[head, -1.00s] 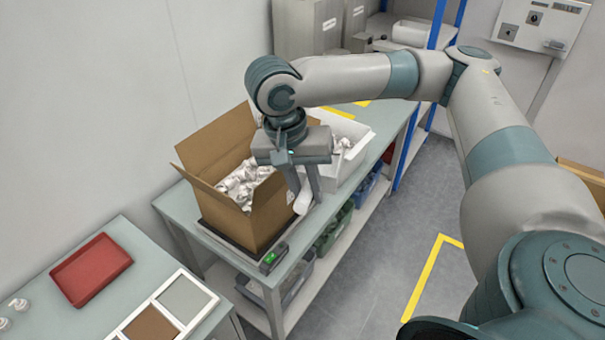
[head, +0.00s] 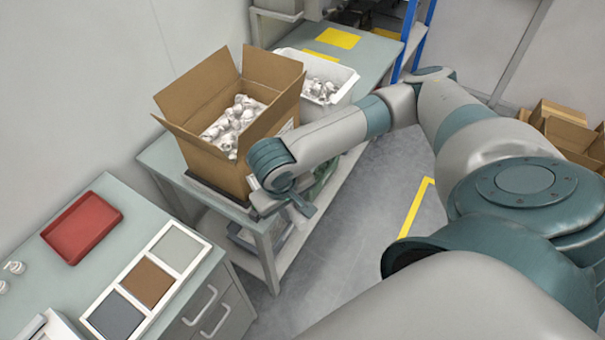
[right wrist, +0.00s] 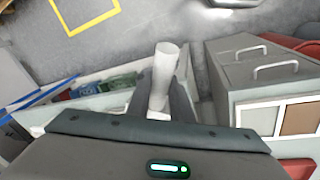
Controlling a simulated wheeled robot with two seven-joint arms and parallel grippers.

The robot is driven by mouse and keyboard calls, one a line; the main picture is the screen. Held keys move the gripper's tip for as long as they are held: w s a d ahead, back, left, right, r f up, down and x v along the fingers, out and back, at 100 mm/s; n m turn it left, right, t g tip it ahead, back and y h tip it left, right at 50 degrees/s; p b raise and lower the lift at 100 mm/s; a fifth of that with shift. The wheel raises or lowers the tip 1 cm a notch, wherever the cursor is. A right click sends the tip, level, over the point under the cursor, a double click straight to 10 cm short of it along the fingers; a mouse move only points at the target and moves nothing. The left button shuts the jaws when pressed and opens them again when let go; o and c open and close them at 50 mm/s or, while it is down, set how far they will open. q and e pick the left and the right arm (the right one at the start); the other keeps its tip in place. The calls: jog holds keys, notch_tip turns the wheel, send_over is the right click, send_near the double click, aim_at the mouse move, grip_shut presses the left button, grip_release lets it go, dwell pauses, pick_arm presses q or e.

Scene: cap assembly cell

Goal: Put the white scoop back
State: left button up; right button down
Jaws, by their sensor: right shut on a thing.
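The white scoop (right wrist: 164,72) shows in the right wrist view, held between the two fingers of my right gripper (right wrist: 163,100), its pale rounded end pointing out over the floor. In the head view my right gripper (head: 297,203) is in front of the cardboard box, beside the bench's front edge. My own arm hides most of its fingers there, and I cannot make out the scoop. My left gripper is not in view.
An open cardboard box (head: 212,165) of white caps stands on the bench (head: 160,155). A white bin (head: 345,85) with more caps stands behind it. The left counter holds a red tray (head: 82,228) and a three-panel white frame (head: 207,246).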

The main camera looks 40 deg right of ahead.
jog(key=a+f+n+b, duration=0.1)
jog(key=a+f+b, duration=0.6)
jog(key=f+b, duration=0.2)
jog(key=shift+f, duration=0.35)
jog(key=shift+d, duration=0.1)
